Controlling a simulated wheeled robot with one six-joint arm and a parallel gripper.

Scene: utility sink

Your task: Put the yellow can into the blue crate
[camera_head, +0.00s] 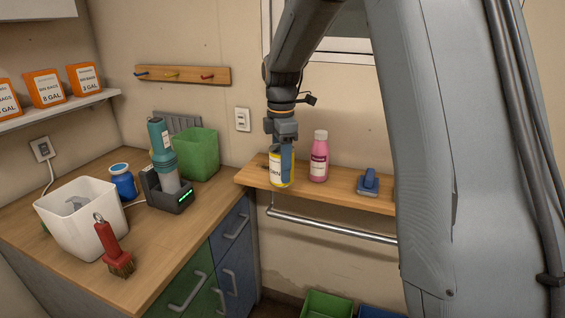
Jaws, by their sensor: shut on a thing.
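The yellow can (275,181), with a pale label, is upright at the left end of the wooden wall shelf. My gripper (283,163) points down over it and is shut on it; a finger covers part of its right side. Whether the can touches the shelf or is just above it, I cannot tell. The blue crate (380,312) is on the floor below the shelf, at the bottom edge of the view. Only a strip of its rim shows; the rest is cut off.
A green crate (327,303) sits left of the blue crate. A pink bottle (319,157) and blue brush (369,182) share the wooden shelf (340,193). A metal rail (335,229) runs below it. The counter (165,240) at left holds a white bin and a red-handled brush.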

